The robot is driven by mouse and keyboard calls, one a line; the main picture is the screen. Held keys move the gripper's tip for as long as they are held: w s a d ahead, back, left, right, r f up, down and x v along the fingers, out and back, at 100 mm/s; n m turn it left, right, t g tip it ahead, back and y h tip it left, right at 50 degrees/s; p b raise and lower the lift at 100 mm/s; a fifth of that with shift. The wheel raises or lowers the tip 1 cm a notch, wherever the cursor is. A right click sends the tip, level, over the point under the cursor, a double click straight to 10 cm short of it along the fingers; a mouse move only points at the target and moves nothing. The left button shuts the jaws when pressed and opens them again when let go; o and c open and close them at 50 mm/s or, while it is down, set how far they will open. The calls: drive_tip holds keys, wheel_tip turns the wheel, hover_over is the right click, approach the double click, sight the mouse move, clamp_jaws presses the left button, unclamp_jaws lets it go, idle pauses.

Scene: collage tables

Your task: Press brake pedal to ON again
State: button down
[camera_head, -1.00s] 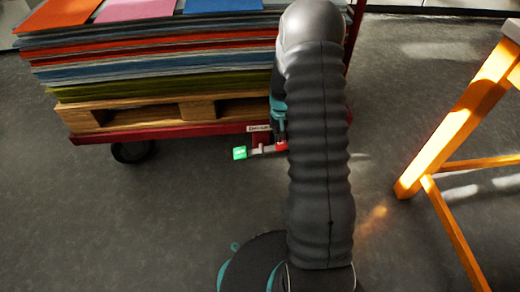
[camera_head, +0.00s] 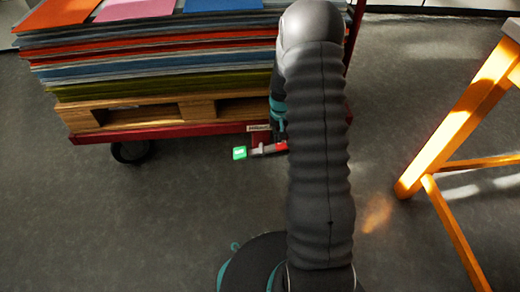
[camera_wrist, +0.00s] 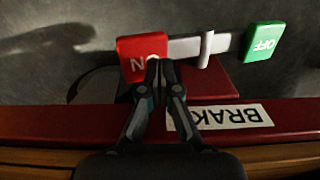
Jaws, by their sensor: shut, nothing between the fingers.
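The brake pedal is a grey bar (camera_wrist: 185,48) with a red ON pad (camera_wrist: 140,57) at one end and a green OFF pad (camera_wrist: 263,41) at the other. In the head view the green pad (camera_head: 239,153) and red pad (camera_head: 281,146) show below the cart's red edge. My gripper (camera_wrist: 155,65) is shut and empty, its fingertips over the red pad and hiding part of its lettering. Whether the tips touch the pad I cannot tell.
The red cart (camera_head: 180,131) carries a wooden pallet and a stack of coloured sheets. A BRAKE label (camera_wrist: 222,117) is on its edge. A black wheel (camera_head: 131,152) is to the left. An orange wooden trestle (camera_head: 455,125) stands at the right. The grey floor in front is clear.

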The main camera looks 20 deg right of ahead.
drive_tip(key=shift+f+b, duration=0.9)
drive_tip(key=shift+f, duration=0.75)
idle(0.9)
drive_tip(key=shift+r, duration=0.1)
drive_tip(key=shift+r+p, duration=2.15)
drive_tip(key=shift+r, duration=1.3)
drive_tip(key=shift+s, duration=0.1)
drive_tip(key=s+a+g, duration=0.2)
drive_tip(key=s, duration=0.3)
drive_tip(key=s+a+r+n+t+p, duration=0.1)
drive_tip(key=s+a+r, duration=0.3)
drive_tip(key=r, duration=0.9)
drive_tip(key=s+a+r+n+t+p, duration=0.1)
drive_tip(key=s+a+r+t+p, duration=0.2)
drive_tip(key=s+r, duration=0.8)
drive_tip(key=s+a+r+n+t+p, duration=0.1)
drive_tip(key=s+a+r, duration=0.6)
drive_tip(key=r, duration=0.8)
drive_tip(key=shift+s+a+r+t+p, duration=0.3)
drive_tip(key=shift+s+t+p, duration=0.2)
drive_tip(key=shift+t, duration=0.8)
